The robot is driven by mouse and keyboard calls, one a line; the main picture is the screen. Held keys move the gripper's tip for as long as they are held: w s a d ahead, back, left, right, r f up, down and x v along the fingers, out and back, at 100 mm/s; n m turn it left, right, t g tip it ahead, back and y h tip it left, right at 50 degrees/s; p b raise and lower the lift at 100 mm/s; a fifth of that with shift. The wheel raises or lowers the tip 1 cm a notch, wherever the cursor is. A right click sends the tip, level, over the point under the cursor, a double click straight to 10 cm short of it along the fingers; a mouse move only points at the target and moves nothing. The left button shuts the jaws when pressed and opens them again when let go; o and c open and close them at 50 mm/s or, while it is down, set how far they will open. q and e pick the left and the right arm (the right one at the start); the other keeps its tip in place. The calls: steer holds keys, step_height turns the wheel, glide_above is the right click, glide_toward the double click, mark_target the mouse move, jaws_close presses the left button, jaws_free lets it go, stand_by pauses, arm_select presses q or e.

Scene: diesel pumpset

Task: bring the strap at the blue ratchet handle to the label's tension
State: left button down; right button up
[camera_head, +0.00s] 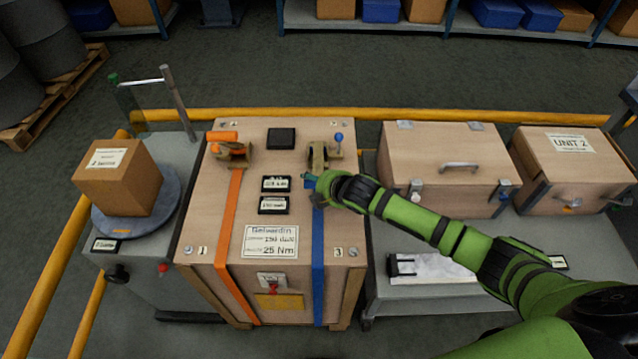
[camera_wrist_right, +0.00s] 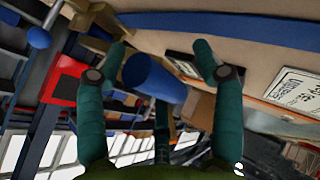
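The wooden crate (camera_head: 205,215) bears an orange strap (camera_head: 228,220) and a blue strap (camera_head: 318,250). A ratchet (camera_head: 318,155) sits at the top of the blue strap, with a blue ball knob (camera_head: 339,137) beside it. My right gripper (camera_head: 315,186) is at the blue strap just below the ratchet. In the right wrist view the blue cylindrical handle (camera_wrist_right: 152,78) lies between the spread teal fingers (camera_wrist_right: 160,62), with gaps visible. The paper label (camera_head: 271,241) on the crate shows "25 Nm". Two small dark-framed displays (camera_head: 276,184) lie above it; their readings are too small to tell. My left gripper is not in view.
An orange ratchet (camera_head: 232,150) and a black square (camera_head: 281,138) are on the crate top. A scale with a cardboard box (camera_head: 118,178) stands left. A wooden case (camera_head: 448,165) and another marked "UNIT 2" (camera_head: 572,165) stand right on a grey bench. A yellow rail (camera_head: 460,115) runs behind.

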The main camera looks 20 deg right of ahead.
steer(key=shift+d+f, duration=0.1)
steer(key=shift+d, duration=0.05)
steer(key=shift+s+d+r, duration=0.15)
steer(key=shift+s+r, duration=0.2)
steer(key=shift+s, duration=0.05)
steer(key=v, duration=1.1)
